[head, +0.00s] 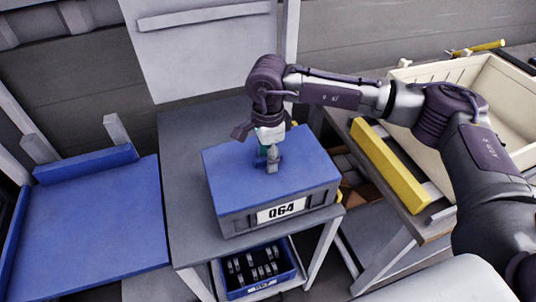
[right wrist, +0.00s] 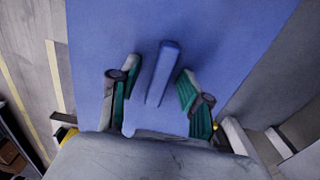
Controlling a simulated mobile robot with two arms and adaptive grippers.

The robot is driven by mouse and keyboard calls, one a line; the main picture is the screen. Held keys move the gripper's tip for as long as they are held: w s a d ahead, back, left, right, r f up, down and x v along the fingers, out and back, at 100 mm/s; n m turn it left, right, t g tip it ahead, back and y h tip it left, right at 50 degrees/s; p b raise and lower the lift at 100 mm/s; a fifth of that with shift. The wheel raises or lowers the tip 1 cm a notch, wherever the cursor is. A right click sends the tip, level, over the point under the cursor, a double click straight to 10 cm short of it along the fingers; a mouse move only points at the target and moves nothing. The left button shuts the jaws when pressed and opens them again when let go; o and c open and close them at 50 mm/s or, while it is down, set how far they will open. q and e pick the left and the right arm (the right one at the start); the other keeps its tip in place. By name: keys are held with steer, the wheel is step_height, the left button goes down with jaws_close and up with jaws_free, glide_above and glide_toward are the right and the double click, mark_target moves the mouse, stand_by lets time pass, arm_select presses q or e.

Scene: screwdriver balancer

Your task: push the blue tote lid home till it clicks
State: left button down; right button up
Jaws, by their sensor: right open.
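The blue lid (head: 225,168) lies on top of a grey tote (head: 238,222) labelled Q64, on a grey table. Any small gap between lid and tote is too fine to tell. My right gripper (head: 271,161) points down at the middle of the lid. In the right wrist view, my right gripper (right wrist: 160,72) is open, its green-sided fingers on either side of a raised blue bar (right wrist: 163,75) on the lid (right wrist: 225,30). Space shows between the bar and both fingers. Whether the fingertips touch the lid is unclear. My left gripper is not in view.
A blue bin (head: 252,288) with several dark parts sits below the tabletop (head: 185,150). A blue surface (head: 90,220) with a raised back edge stands left. A cream crate (head: 480,75) and a yellow bar (head: 388,165) are on the right-hand bench.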

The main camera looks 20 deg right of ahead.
step_height(320, 180, up, 12)
stand_by(0.5)
